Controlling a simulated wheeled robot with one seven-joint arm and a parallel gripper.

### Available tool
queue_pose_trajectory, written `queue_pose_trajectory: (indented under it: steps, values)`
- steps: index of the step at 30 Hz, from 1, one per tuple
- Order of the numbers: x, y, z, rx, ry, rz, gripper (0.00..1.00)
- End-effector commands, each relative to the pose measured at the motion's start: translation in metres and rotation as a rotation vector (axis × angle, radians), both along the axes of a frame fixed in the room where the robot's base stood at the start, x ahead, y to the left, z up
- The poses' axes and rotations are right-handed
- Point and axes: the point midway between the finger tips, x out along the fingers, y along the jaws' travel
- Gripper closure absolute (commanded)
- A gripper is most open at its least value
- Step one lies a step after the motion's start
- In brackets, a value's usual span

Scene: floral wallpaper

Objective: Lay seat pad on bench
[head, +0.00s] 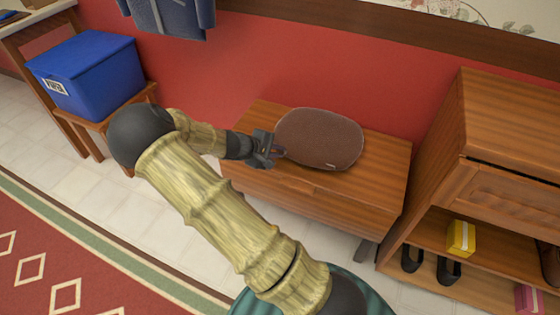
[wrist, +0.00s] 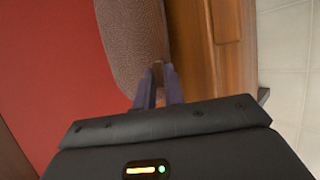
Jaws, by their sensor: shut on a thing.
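The brown rounded seat pad (head: 320,138) is at the wooden bench (head: 355,201), over its top surface near the red wall. From these views I cannot tell whether it rests fully on the bench or is held slightly above it. My gripper (head: 279,151) is shut on the pad's left edge in the head view. In the wrist view my gripper's fingers (wrist: 158,85) pinch the edge of the seat pad (wrist: 132,40), with the bench (wrist: 190,50) beside it.
A wooden cabinet (head: 480,130) with open shelves stands close to the bench's right end, holding dark shoes and a yellow box (head: 461,238). A blue bin (head: 88,72) sits on a small table at left. A dark garment (head: 168,15) hangs above.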

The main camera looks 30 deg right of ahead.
Motion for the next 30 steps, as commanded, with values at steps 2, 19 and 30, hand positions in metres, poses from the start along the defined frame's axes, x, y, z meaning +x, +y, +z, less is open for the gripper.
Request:
queue_pose_trajectory:
  steps: [2, 19, 30]
  values:
    - [0.0, 0.0, 0.0, -0.001, -0.001, 0.0, 1.0]
    - [0.0, -0.001, -0.039, -0.001, 0.001, 0.0, 1.0]
    - [0.0, 0.0, -0.038, 0.0, 0.0, 0.0, 0.7]
